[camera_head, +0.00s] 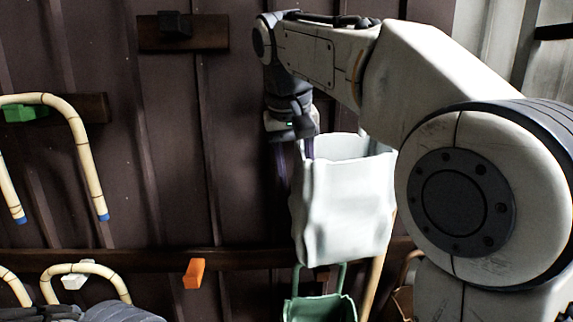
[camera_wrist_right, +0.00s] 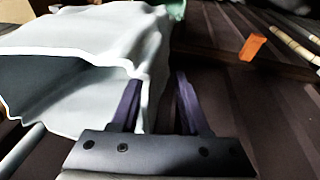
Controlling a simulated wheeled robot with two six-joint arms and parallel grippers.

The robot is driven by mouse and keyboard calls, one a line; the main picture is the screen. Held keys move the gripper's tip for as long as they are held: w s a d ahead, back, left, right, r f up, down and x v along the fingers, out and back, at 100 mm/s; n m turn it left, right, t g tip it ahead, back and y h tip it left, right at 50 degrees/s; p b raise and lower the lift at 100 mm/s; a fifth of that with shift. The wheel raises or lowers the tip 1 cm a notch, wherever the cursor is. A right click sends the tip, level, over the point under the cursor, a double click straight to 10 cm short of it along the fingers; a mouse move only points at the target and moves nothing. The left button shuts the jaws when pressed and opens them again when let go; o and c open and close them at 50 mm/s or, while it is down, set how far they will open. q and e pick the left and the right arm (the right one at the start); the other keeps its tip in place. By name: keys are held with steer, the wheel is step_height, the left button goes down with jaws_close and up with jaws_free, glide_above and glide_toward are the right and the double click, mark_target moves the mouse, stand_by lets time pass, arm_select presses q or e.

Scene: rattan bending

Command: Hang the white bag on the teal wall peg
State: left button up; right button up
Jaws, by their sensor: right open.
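The white bag (camera_head: 345,205) hangs upright in front of the dark wall, right of the middle in the head view. My right gripper (camera_head: 295,155) is at the bag's upper left edge, with its purple fingers pointing down. In the right wrist view the gripper (camera_wrist_right: 158,88) is open, and an edge of the white bag (camera_wrist_right: 75,40) runs between its fingers, close to the left one. I cannot tell what holds the bag up. I cannot make out a teal peg; the bag and my arm cover part of the wall. My left gripper is not in view.
A green bag (camera_head: 320,308) hangs just below the white bag. An orange peg (camera_head: 194,273) sits on the lower rail, and a black peg (camera_head: 174,24) is higher up. A bent rattan cane (camera_head: 82,145) hangs by a green peg (camera_head: 25,113) at left. The wall between is bare.

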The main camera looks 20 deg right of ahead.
steer(key=p+v, duration=0.2)
steer(key=v, duration=0.8)
steer(key=shift+a+r, duration=0.25)
steer(key=shift+r, duration=0.05)
steer(key=shift+s, duration=0.15)
steer(key=shift+s+a+b, duration=0.15)
steer(key=shift+s+b, duration=0.1)
steer(key=shift+s, duration=0.4)
steer(key=shift+s+a+b, duration=0.15)
steer(key=shift+s+b, duration=0.1)
steer(key=shift+s, duration=0.4)
steer(key=s+a, duration=0.1)
steer(key=s, duration=0.5)
steer(key=shift+s+a, duration=0.1)
